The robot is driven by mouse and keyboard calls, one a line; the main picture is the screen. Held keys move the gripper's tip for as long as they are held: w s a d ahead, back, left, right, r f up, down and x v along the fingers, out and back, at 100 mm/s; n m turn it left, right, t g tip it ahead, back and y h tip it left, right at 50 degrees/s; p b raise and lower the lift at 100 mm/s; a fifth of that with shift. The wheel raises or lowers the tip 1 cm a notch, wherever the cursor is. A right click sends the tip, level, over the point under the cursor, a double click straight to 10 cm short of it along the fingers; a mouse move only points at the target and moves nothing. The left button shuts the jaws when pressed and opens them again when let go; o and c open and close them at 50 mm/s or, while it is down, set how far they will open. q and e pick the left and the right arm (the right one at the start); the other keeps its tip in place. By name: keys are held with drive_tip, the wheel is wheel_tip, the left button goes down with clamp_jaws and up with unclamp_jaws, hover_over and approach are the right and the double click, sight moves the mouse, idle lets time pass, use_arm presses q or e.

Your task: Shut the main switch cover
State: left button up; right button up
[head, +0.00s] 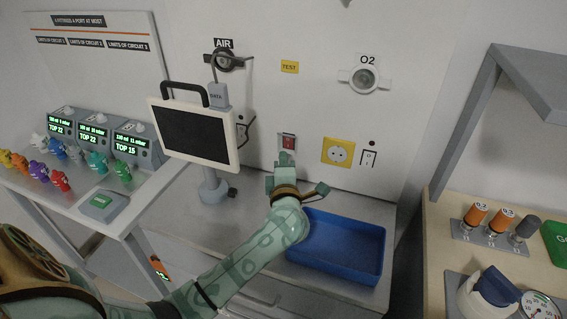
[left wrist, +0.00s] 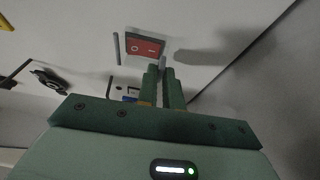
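The main switch is a red rocker in a pale frame on the back wall; it shows in the head view (head: 288,142) and, marked O and I, in the left wrist view (left wrist: 145,46). The red rocker face is in plain sight. A thin grey bar (left wrist: 116,48) stands at its left, and a small grey piece (left wrist: 162,62) shows by my fingertips; I cannot tell which belongs to the cover. My left gripper (head: 286,158) is just below the switch. Its fingers (left wrist: 161,72) are close together at the switch's lower right; whether they grip anything is unclear. My right gripper is out of view.
A monitor (head: 193,133) on a stand is left of my left arm. A blue tray (head: 335,272) lies on the bench right of my forearm. A yellow socket (head: 338,152) and a small switch (head: 368,158) are on the wall to the right.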

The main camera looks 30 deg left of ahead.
use_arm(q)
drive_tip(key=o, duration=0.4)
drive_tip(key=shift+f, duration=0.1)
drive_tip(key=shift+c, duration=0.2)
